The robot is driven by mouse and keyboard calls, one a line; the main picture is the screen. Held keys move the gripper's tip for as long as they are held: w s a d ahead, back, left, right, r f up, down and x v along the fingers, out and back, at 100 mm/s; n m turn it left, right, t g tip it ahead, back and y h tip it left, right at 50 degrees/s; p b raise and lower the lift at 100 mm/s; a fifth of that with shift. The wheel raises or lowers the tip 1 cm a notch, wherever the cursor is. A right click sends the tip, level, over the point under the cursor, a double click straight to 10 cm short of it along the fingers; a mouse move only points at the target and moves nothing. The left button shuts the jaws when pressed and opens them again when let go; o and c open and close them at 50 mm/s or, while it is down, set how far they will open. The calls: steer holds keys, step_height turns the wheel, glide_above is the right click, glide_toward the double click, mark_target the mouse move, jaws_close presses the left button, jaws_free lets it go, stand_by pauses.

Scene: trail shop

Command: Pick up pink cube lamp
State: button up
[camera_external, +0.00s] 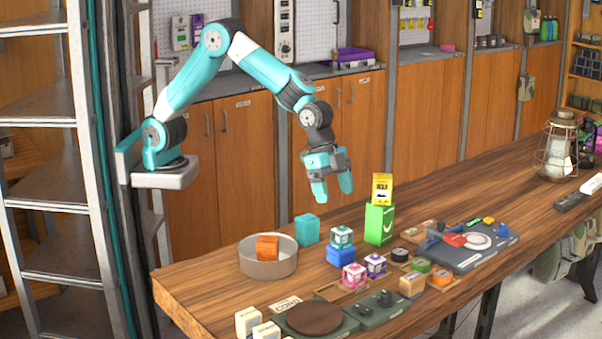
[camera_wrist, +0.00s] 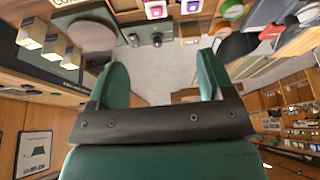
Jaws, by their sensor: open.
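The pink cube lamp (camera_external: 354,276) is a small pink and white cube on the table near its front edge. It stands left of a purple cube lamp (camera_external: 375,265) and in front of a blue block (camera_external: 340,256) with a teal cube lamp (camera_external: 341,238) on it. The pink cube lamp also shows at the top edge of the wrist view (camera_wrist: 155,9), partly cut off. My gripper (camera_external: 333,188) is open and empty, high above the table, up and back from the lamp. Its two green fingers spread wide in the wrist view (camera_wrist: 161,78).
A round bowl (camera_external: 254,268) holds an orange cube (camera_external: 267,247); a teal block (camera_external: 307,229) stands beside it. A green box (camera_external: 379,224) with a yellow item (camera_external: 382,188) on top stands behind the lamps. Trays and tape rolls crowd the front. The table's far right is clearer.

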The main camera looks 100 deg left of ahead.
steer(key=d+f, duration=0.2)
steer(key=d, duration=0.1)
steer(key=p, duration=0.2)
glide_above(353, 264)
steer(key=s+a, duration=0.1)
steer(key=s, duration=0.1)
step_height(353, 264, down, 9)
steer(key=shift+m, duration=0.3)
steer(key=shift+a+p+x, duration=0.2)
steer(key=shift+p+x, duration=0.85)
steer(key=shift+x, duration=2.15)
steer(key=c, duration=1)
